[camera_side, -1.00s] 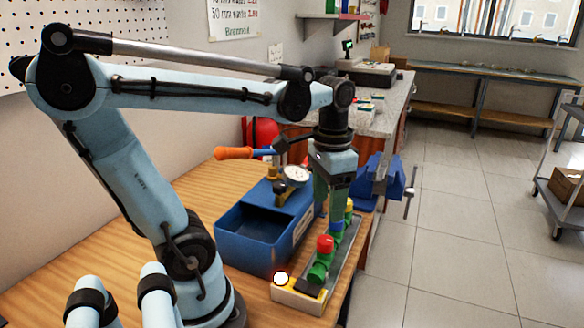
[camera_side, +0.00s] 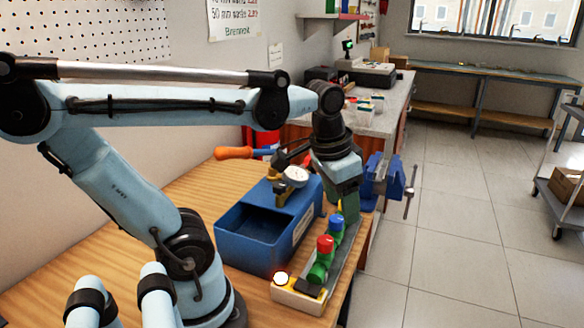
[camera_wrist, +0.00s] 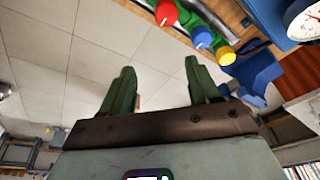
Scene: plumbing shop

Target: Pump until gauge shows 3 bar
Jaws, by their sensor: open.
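The test pump is a blue open-topped tank (camera_side: 262,236) with an orange-ended handle (camera_side: 235,153) reaching up and left above it. Its round white gauge (camera_side: 295,175) stands on the tank's far end, and part of the dial also shows in the wrist view (camera_wrist: 306,20); I cannot read its value. My gripper (camera_side: 349,212) hangs to the right of the pump, near the far end of the valve rail, apart from the handle. In the wrist view my gripper (camera_wrist: 162,75) has its two green fingers spread, with only floor between them.
A grey rail (camera_side: 342,262) beside the pump carries green fittings with red (camera_side: 325,244), blue (camera_side: 337,222) and yellow (camera_wrist: 226,56) caps. A blue vise (camera_side: 387,180) is just beyond my gripper. Open floor lies right.

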